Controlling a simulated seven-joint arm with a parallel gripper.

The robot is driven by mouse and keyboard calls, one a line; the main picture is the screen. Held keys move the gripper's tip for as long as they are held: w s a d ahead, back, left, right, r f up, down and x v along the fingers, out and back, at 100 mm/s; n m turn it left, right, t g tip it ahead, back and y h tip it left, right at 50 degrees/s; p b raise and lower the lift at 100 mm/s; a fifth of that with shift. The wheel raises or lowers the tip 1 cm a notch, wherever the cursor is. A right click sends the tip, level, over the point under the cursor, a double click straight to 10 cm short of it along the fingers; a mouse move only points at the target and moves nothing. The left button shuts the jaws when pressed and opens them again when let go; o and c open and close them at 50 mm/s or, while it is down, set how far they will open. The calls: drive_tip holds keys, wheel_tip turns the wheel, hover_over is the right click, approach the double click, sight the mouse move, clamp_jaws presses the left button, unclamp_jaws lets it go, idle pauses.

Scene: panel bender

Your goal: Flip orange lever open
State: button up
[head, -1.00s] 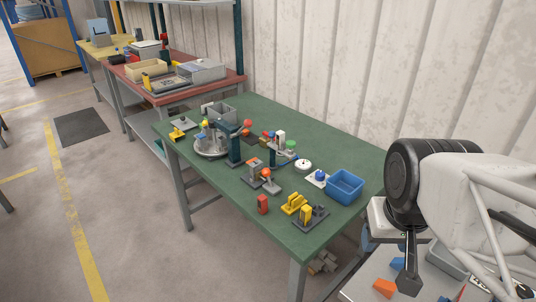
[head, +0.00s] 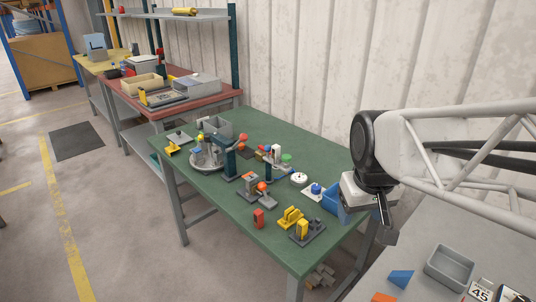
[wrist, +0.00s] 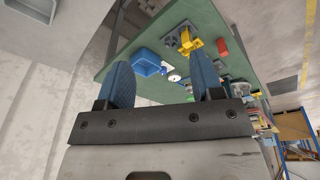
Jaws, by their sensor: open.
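The panel bender's parts stand on a green table (head: 318,146) in the head view. An orange-red knob (head: 262,187) sits on a small grey fixture near the table's middle. Another orange-red knob (head: 241,130) stands farther back by a dark teal post (head: 229,164). I cannot tell which of them is the orange lever. My gripper (head: 388,236) hangs to the right of the table's near end, well apart from both knobs. In the wrist view my gripper (wrist: 162,84) has its two blue fingers wide apart with nothing between them.
A blue bin (head: 330,197) is partly hidden behind my gripper; it also shows in the wrist view (wrist: 147,62). Yellow blocks (head: 291,217) and a red block (head: 258,218) stand near the front edge. A grey table with a grey tray (head: 449,268) is at lower right.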

drive_tip(key=w+a+n, duration=0.3)
drive_tip(key=w+a, duration=0.1)
drive_tip(key=w, duration=0.7)
drive_tip(key=n+g, duration=0.2)
drive_tip(key=n, duration=0.5)
hover_over(262, 183)
wheel_tip(262, 183, down, 15)
drive_tip(key=shift+s+a+f, duration=0.1)
drive_tip(key=shift+a, duration=0.05)
drive_tip(key=shift+w+f, duration=0.15)
drive_tip(key=shift+f, duration=1.8)
drive_tip(key=shift+w+f, duration=0.1)
drive_tip(key=shift+f, duration=1.8)
clamp_jaws()
drive_tip(key=shift+t, duration=0.3)
